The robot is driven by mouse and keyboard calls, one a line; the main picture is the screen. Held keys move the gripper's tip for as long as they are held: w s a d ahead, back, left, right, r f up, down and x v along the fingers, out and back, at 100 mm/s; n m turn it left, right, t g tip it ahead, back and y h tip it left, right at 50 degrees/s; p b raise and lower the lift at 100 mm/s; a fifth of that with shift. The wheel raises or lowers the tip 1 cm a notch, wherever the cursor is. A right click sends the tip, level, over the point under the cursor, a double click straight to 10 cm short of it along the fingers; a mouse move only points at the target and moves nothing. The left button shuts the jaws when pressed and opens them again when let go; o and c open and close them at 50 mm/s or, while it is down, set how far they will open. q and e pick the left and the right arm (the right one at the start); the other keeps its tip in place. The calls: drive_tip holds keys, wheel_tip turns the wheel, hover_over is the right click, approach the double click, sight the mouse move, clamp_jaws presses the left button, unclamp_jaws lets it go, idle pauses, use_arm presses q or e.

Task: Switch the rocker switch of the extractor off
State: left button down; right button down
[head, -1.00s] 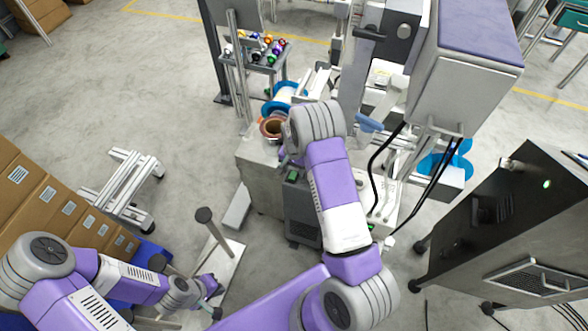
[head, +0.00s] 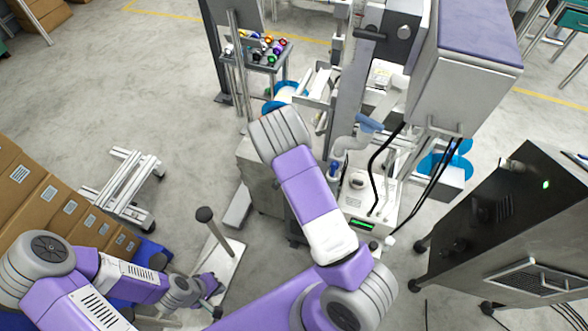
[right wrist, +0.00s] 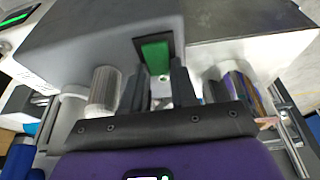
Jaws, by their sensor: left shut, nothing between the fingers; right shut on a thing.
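The extractor (right wrist: 85,40) is a dark grey box that fills the upper part of the right wrist view. Its green rocker switch (right wrist: 155,55) sits in a black frame on the side facing me. My right gripper (right wrist: 158,88) has its dark fingers on either side of the switch and is shut on it. Exact finger contact is hard to see, and I cannot tell which way the rocker is tilted. In the head view my right forearm hides the switch, the right gripper and most of the extractor. My left gripper (head: 215,286) is shut and empty at the lower left.
A post on a pale base plate (head: 232,249) stands beside my left gripper. Cardboard boxes (head: 38,190) are at the left. A white device with a green display (head: 362,224) and black cables stands right of my right arm. A dark cabinet (head: 515,225) is farther right.

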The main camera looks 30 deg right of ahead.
drive_tip(key=shift+s, duration=0.1)
idle(0.3)
drive_tip(key=c, duration=0.9)
unclamp_jaws()
drive_tip(key=shift+r, duration=0.1)
drive_tip(key=p+v, duration=0.2)
drive_tip(key=v, duration=0.5)
drive_tip(key=shift+s+a+r, duration=0.1)
drive_tip(key=shift+s+a, duration=0.05)
drive_tip(key=shift+a, duration=0.05)
